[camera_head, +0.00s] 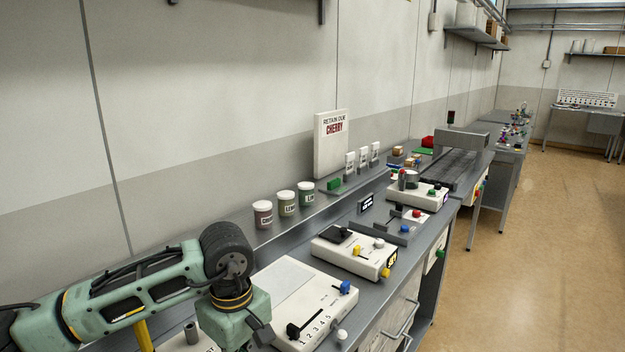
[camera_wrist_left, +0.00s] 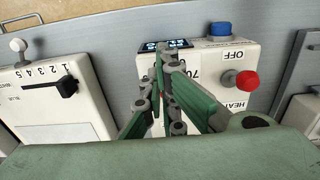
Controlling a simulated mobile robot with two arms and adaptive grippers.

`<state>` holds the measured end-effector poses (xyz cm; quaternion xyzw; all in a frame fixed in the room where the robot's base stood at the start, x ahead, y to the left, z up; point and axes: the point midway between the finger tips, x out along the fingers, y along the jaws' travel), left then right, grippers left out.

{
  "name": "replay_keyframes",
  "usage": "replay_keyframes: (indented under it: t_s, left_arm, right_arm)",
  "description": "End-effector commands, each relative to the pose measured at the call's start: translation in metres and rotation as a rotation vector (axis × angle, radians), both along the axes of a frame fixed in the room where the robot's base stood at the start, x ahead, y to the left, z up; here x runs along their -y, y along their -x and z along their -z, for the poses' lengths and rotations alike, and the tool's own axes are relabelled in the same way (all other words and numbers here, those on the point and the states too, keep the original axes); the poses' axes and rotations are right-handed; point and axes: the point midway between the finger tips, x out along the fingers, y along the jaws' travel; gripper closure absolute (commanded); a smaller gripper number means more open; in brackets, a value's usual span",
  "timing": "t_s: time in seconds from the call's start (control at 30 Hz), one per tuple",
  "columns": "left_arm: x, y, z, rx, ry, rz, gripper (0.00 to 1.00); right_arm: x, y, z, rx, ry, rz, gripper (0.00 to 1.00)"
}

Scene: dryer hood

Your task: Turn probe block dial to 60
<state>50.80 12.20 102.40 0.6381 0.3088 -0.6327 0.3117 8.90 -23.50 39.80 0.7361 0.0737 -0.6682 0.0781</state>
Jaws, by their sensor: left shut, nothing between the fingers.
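The probe block (camera_wrist_left: 205,55) is a white box in the left wrist view, with a dark lit display (camera_wrist_left: 166,46), a blue knob (camera_wrist_left: 219,29) marked OFF and a red knob (camera_wrist_left: 247,81) near the HEAT label. The number 70 is printed beside my fingers. The dial itself is hidden or cannot be made out behind them. My left gripper (camera_wrist_left: 160,68) is shut and empty, its fingertips over the block's face just below the display. Whether they touch it, I cannot tell. In the head view my left arm covers most of the block. My right gripper is not in view.
A white box with a black lever and a 1 to 5 scale (camera_head: 318,305) stands beside the probe block. The floor (camera_head: 520,250) at right is clear.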

Motion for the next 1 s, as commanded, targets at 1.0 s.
replay_keyframes:
  t_s: [1.0]
  left_arm:
    - [-0.0066,0.0011,0.0113,-0.015,-0.002,0.0,1.0]
  right_arm:
    - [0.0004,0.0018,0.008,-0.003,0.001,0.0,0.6]
